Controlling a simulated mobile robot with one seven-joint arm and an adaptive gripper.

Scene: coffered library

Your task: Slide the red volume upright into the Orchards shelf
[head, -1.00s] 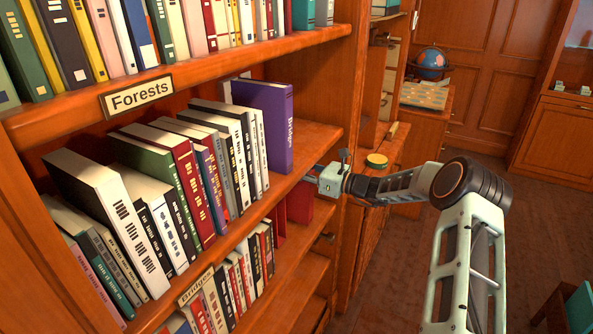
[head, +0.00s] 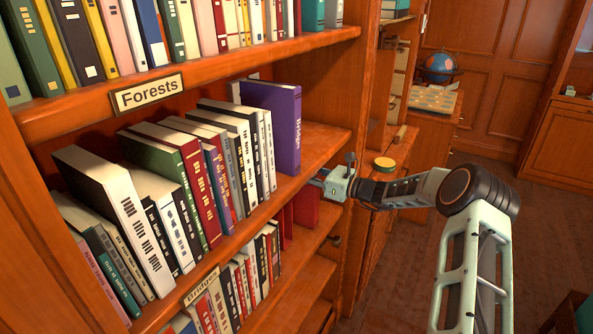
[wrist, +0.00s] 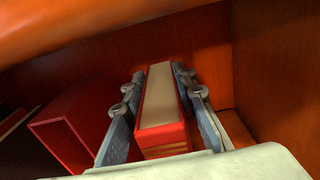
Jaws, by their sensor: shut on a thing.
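The red volume (wrist: 162,138) stands between the two fingers of my gripper (wrist: 158,74) in the wrist view, its cream page edge facing the camera. The fingers are shut on its two sides. In the head view my gripper (head: 325,182) reaches in at the right end of the bookcase, just below the middle shelf board. A red block (head: 306,206) under it appears to be the same volume, partly hidden by the board. No Orchards label is readable in either view.
A hollow red box-like piece (wrist: 72,130) stands left of the volume, with a gap between. A wooden side wall (wrist: 275,70) is close on the right and a board (wrist: 90,25) overhead.

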